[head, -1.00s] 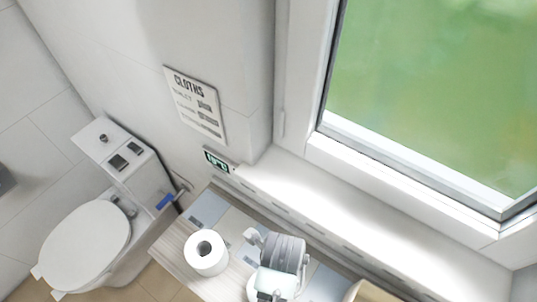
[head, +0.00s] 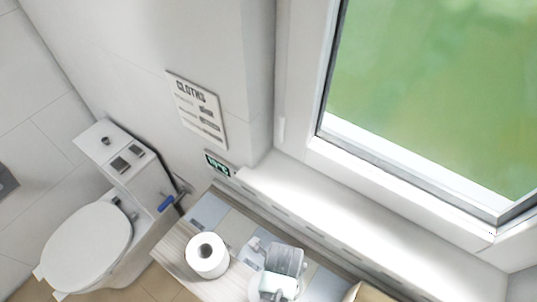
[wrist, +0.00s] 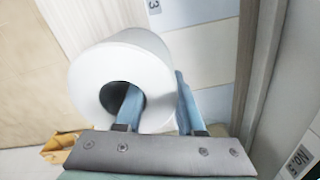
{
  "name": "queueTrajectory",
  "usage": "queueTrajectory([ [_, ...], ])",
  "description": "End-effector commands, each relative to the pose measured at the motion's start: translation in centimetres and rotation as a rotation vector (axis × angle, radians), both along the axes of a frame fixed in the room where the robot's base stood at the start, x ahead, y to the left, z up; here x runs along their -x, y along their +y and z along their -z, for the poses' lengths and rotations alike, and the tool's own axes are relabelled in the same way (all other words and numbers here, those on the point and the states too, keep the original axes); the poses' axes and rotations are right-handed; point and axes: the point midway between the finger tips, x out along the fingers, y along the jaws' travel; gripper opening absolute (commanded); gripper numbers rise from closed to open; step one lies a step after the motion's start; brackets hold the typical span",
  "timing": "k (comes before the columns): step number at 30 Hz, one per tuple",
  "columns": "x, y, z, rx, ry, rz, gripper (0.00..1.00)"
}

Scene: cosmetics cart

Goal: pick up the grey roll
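A pale roll (head: 207,255), white to light grey, stands upright on the narrow counter (head: 168,246) in the head view, its dark core hole facing up. It is the only roll I can make out. In the wrist view the roll (wrist: 125,75) fills the upper left, its hole towards the camera. My gripper (wrist: 157,88) is open with two blue fingers. The left finger overlaps the hole in the picture, and the right one shows just right of the roll. In the head view my gripper (head: 256,246) is right of the roll, apart from it, and the fingers look empty.
A toilet (head: 88,245) stands left of the counter. A white window ledge (head: 330,215) and the wall border its far side. Part of a tan object (head: 365,293) shows at the bottom edge. Flat coloured panels with labels mark the counter top.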

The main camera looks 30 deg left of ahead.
Motion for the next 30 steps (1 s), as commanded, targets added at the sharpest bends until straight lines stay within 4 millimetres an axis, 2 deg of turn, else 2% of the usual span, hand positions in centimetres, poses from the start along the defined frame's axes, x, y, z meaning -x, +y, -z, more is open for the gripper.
queueTrajectory([
  [1,0.0,0.0,0.0,0.0,0.0,0.0,0.27],
  [6,0.0,0.0,0.0,0.0,0.0,0.0,0.0],
  [20,0.0,0.0,-0.6,-0.001,-0.001,0.0,0.0],
  [23,-0.1,0.0,-1.8,-0.001,-0.003,0.0,0.0],
  [30,-0.2,0.0,-6.3,-0.001,-0.005,0.0,0.0],
])
